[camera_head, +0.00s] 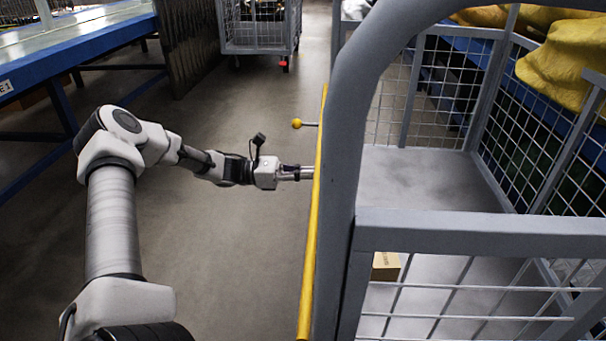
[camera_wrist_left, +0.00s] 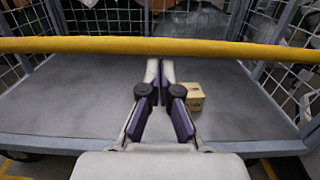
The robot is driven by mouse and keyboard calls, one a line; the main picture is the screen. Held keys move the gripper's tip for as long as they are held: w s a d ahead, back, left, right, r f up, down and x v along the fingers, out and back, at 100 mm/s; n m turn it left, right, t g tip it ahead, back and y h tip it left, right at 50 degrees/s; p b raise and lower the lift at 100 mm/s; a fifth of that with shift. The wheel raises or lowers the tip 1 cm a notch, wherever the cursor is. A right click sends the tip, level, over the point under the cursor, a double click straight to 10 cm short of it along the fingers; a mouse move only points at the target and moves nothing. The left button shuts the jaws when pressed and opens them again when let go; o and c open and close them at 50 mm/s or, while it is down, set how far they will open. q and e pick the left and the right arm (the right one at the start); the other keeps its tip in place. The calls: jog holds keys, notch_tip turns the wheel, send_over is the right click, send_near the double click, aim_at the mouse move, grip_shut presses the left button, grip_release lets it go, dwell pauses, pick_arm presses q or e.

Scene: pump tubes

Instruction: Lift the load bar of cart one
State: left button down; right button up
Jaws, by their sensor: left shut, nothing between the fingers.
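The long yellow load bar (camera_head: 309,245) runs along the open left side of the grey mesh cart (camera_head: 455,232). In the left wrist view the bar (camera_wrist_left: 90,45) crosses level over the upper part of the picture. My left gripper (camera_head: 308,172) is shut and empty, pointing right at the bar's side. In the left wrist view its fingertips (camera_wrist_left: 160,62) meet the bar's lower edge, and the bar seems to cover their ends. Whether they touch it I cannot tell. My right gripper is not in view.
A small cardboard box (camera_head: 386,266) lies on the cart floor. A yellow ball knob (camera_head: 297,123) on a short rod sticks out left of the cart. A blue table (camera_head: 75,55) stands at left. Another mesh cart (camera_head: 260,36) stands behind. The floor between is clear.

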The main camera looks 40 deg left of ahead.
pick_arm(q)
jog(key=w+a+r+n+p, duration=0.1)
jog(key=w+r+n+p, duration=0.15)
jog(key=r+p, duration=0.9)
jog(key=w+a+r+n+p, duration=0.1)
jog(key=a+r+n+p, duration=0.15)
jog(key=r+p, duration=0.95)
jog(key=w+a+r+n+p, duration=0.1)
jog(key=w+a+r+n, duration=0.1)
jog(key=r, duration=0.6)
jog(key=w+a+r+n+p, duration=0.1)
jog(key=w+a+r, duration=0.3)
jog(key=r, duration=0.5)
jog(key=shift+w+a+n+y, duration=0.15)
jog(key=shift+w+n+y, duration=0.15)
jog(key=shift+w+n, duration=0.65)
jog(key=shift+w+f, duration=0.1)
